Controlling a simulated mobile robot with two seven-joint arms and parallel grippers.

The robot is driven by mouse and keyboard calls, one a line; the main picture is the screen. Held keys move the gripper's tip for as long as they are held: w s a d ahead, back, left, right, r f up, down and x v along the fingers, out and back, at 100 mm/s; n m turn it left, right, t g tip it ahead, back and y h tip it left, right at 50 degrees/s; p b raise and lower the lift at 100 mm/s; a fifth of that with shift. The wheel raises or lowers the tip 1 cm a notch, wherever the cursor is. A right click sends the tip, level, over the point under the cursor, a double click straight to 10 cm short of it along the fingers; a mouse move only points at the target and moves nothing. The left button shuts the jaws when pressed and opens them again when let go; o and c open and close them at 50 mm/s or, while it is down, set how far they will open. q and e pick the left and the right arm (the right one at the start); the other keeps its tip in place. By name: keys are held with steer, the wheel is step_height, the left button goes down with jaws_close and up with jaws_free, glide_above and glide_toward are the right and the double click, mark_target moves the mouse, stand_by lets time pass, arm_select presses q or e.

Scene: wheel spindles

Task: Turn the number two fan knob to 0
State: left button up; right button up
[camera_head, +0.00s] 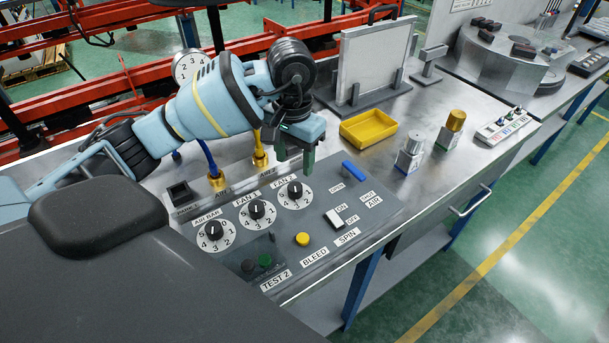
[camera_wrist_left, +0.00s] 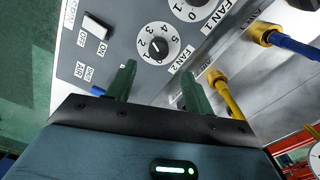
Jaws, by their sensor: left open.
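The FAN 2 knob (camera_head: 295,190) is a black knob on a white numbered dial, the rightmost of three on the grey control panel. It also shows in the left wrist view (camera_wrist_left: 157,47), just beyond the fingertips, with 2, 3, 4 and 5 readable around it. I cannot tell exactly which number its pointer marks. My left gripper (camera_head: 295,160) is above and behind this knob, fingers down, apart from it. In the left wrist view its two green fingers (camera_wrist_left: 158,82) are spread with nothing between them. My right gripper is not in view.
The FAN 1 knob (camera_head: 256,209) and AIR BAR knob (camera_head: 213,231) sit to the left. A white rocker switch (camera_head: 335,219), blue lever (camera_head: 354,171) and yellow button (camera_head: 302,239) are nearby. Hose fittings (camera_head: 260,158) stand behind the panel. A yellow tray (camera_head: 368,129) lies right.

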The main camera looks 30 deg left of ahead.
mark_target(295, 186)
arm_select(q)
steer(key=shift+s+d+f, duration=0.15)
steer(key=shift+s, duration=0.15)
step_height(295, 186, down, 7)
steer(key=shift+w+f, duration=0.1)
steer(key=shift+f, duration=0.1)
steer(key=c, duration=1)
